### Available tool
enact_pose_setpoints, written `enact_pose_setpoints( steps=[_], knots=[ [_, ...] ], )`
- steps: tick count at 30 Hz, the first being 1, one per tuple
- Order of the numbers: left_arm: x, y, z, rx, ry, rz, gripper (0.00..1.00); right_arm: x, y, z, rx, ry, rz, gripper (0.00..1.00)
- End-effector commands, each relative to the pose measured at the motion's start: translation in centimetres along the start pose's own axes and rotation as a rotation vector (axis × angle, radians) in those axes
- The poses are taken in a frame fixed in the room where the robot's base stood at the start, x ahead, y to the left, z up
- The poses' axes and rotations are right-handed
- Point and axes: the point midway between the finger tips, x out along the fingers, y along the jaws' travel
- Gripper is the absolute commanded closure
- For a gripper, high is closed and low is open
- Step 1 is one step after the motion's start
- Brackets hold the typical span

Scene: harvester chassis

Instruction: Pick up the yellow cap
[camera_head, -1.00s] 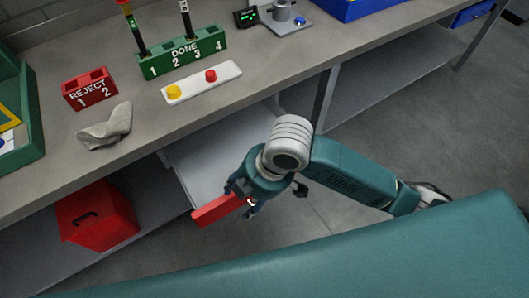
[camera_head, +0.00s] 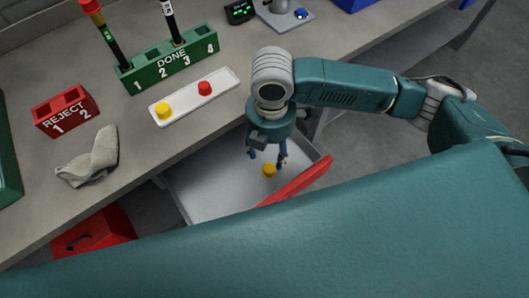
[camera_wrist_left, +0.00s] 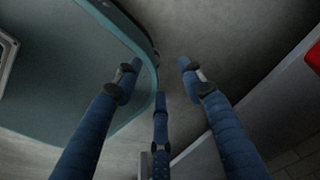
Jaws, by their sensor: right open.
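A small yellow cap (camera_head: 269,170) lies in the open grey drawer (camera_head: 205,188) below the worktop. My right gripper (camera_head: 268,160) is over the drawer, pointing down, with its fingers apart just above and around the cap's upper side. I cannot tell whether the fingers touch it. Another yellow cap (camera_head: 163,110) sits on a white strip (camera_head: 184,101) on the worktop, beside a red cap (camera_head: 204,88). My left gripper (camera_wrist_left: 158,75) shows only in the left wrist view, with its blue fingers apart and nothing between them.
A red bar (camera_head: 297,180) runs along the drawer's front. On the worktop are a green DONE rack (camera_head: 168,62) holding two upright sticks, a red REJECT block (camera_head: 66,110) and a grey cloth (camera_head: 90,160). A red box (camera_head: 92,235) stands below at the left.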

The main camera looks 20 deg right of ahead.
Motion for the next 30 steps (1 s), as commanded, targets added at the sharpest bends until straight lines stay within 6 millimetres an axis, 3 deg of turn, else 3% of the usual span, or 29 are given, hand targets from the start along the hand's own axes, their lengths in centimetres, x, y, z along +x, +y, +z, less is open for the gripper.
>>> enact_pose_setpoints(
  steps=[4, 7, 13, 17, 24, 30],
  knots=[
    [-0.1, 0.2, 1.2, 0.000, -0.016, 0.002, 0.60, 2.3, -0.2, 0.1, 0.000, -0.001, -0.008, 0.45],
    [-0.2, 0.5, 3.2, 0.000, -0.045, 0.006, 0.60, 3.8, -0.1, 0.1, 0.001, -0.001, -0.006, 0.45],
    [-0.5, 0.9, 5.7, 0.000, -0.079, 0.010, 0.60, 5.5, 0.0, 0.1, 0.000, 0.000, -0.002, 0.45],
    [-0.8, 0.9, 5.2, 0.001, -0.072, 0.010, 0.60, 6.9, 0.1, 0.2, 0.001, -0.001, -0.005, 0.45],
    [-0.9, 0.5, 1.9, 0.001, -0.026, 0.006, 0.60, 10.2, 0.3, 0.4, 0.000, -0.001, -0.002, 0.45],
    [-0.9, 0.5, 2.0, 0.002, -0.028, 0.006, 0.60, 10.6, 0.4, 0.4, -0.002, -0.001, 0.000, 0.45]
  ],
)
